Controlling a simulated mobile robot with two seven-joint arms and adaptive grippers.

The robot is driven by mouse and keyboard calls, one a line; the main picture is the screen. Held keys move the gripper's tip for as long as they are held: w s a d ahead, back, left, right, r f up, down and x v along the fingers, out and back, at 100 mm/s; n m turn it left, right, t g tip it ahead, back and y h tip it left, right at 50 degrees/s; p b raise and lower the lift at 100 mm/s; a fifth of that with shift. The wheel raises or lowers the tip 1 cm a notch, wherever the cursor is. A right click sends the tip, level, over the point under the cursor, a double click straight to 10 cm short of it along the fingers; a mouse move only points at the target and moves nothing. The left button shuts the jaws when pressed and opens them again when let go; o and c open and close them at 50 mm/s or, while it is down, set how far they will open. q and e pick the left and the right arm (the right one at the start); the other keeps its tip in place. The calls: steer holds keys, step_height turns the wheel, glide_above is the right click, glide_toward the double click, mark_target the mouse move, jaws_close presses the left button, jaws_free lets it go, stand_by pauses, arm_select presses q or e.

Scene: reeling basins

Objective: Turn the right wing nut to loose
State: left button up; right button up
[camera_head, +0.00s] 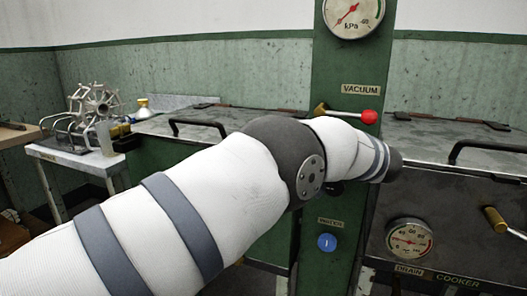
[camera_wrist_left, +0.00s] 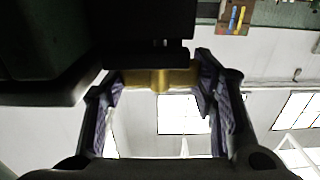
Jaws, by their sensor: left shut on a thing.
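My left gripper (camera_wrist_left: 160,84) shows in the left wrist view, with its two dark fingers on either side of a brass wing nut (camera_wrist_left: 160,78). It is shut on the wing nut, whose wings span between the fingertips. In the head view my left arm reaches from the lower left across the middle. My right gripper is in neither view.
A green column (camera_head: 353,70) carries a vacuum gauge (camera_head: 352,18), a red-knobbed lever (camera_head: 368,117) and a blue button (camera_head: 326,242). The right basin's front has a pressure gauge (camera_head: 409,239) and a brass handle (camera_head: 495,219). A black lid handle (camera_head: 490,150) stands at the right. A side table (camera_head: 75,156) with a metal reel stands left.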

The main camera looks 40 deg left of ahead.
arm_select(q)
steer(key=shift+a, duration=0.1)
steer(key=o, duration=1.2)
